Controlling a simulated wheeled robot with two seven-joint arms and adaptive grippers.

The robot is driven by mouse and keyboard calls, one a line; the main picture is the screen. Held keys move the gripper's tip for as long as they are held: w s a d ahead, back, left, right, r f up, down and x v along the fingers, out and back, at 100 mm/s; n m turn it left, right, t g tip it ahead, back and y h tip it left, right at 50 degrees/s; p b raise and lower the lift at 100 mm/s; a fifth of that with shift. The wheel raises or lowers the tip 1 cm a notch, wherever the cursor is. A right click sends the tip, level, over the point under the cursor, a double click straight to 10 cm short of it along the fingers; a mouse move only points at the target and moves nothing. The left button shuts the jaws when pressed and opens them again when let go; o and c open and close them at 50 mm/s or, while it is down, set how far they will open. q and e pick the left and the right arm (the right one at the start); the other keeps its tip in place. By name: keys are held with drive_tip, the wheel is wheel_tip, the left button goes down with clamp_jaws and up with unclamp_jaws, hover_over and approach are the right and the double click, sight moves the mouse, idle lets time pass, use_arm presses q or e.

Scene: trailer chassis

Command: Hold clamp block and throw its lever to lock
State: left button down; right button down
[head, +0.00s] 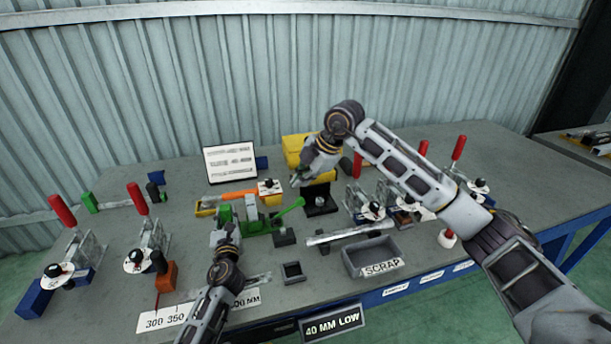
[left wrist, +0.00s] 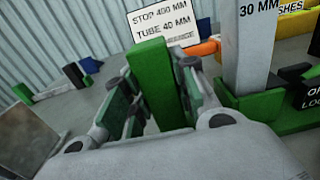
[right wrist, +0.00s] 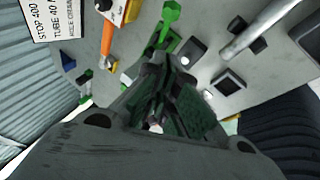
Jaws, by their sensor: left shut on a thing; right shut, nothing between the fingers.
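The green clamp block (head: 256,222) stands mid-table. Its green lever (head: 290,209) points up and to the right, and the lever's knob end shows in the right wrist view (right wrist: 171,12). My left gripper (head: 224,236) is at the clamp's left side. In the left wrist view it is shut on an upright green part of the clamp block (left wrist: 152,82). A dark label (left wrist: 308,95) beside it is partly cut off. My right gripper (head: 295,181) is shut and empty above the table, apart from the lever; its closed fingers also show in the right wrist view (right wrist: 168,82).
A grey scrap bin (head: 370,258) and a metal tube (head: 350,233) lie right of the clamp. A small dark tray (head: 293,272) is in front. Red-handled toggle clamps (head: 148,235) stand at both sides. A yellow bin (head: 297,150) and a sign (head: 230,163) stand behind.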

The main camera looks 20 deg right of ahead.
hover_over(299, 204)
drive_tip(key=s+a, duration=0.2)
drive_tip(key=s, duration=0.1)
wheel_tip(299, 204, down, 6)
drive_tip(key=shift+w+d+f, duration=0.3)
drive_tip(key=shift+w+f, duration=0.25)
drive_tip(key=shift+f, duration=0.2)
drive_tip(key=shift+w+d+f, duration=0.3)
drive_tip(key=shift+w+f, duration=0.2)
drive_tip(key=shift+f, duration=0.25)
drive_tip(key=shift+d+f, duration=0.1)
drive_tip(key=shift+d+f+y, duration=0.6)
drive_tip(key=shift+d+f, duration=0.25)
drive_tip(key=shift+d, duration=0.1)
drive_tip(key=shift+r, duration=0.2)
drive_tip(key=shift+r, duration=0.65)
